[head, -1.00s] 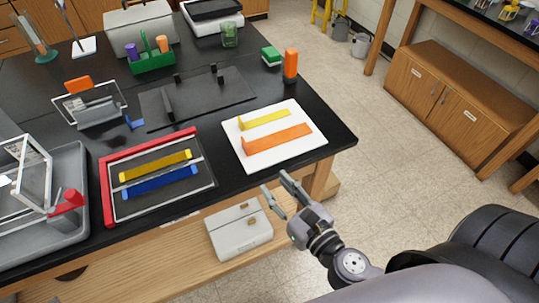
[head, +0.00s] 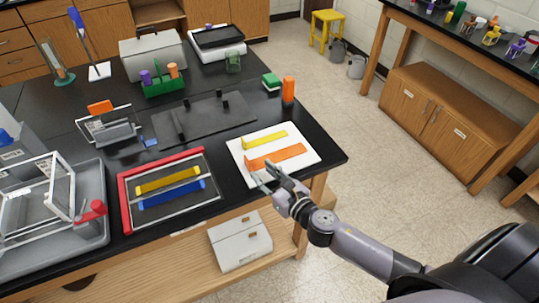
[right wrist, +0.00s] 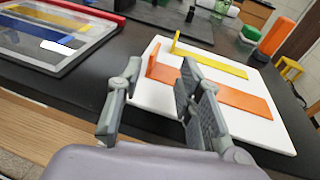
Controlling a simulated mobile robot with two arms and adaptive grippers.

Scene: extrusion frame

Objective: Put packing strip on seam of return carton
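An orange strip (head: 276,157) and a yellow strip (head: 265,140) lie on a white board near the table's front right corner; each has an upturned left end. The right wrist view shows the orange strip (right wrist: 245,101) and yellow strip (right wrist: 213,64) too. My right gripper (head: 263,177) is open and empty at the board's front edge, just short of the orange strip. In the right wrist view its fingers (right wrist: 160,80) stand apart, partly covering the orange strip. A pale closed box (head: 240,241), possibly the return carton, sits on the shelf under the table. My left gripper is not in view.
A red-edged clear frame (head: 170,214) with yellow and blue strips lies left of the white board (head: 310,157). An orange cylinder (head: 288,90) and a green-and-white block (head: 271,82) stand behind it. A grey tray (head: 92,240) is at far left. The floor at right is clear.

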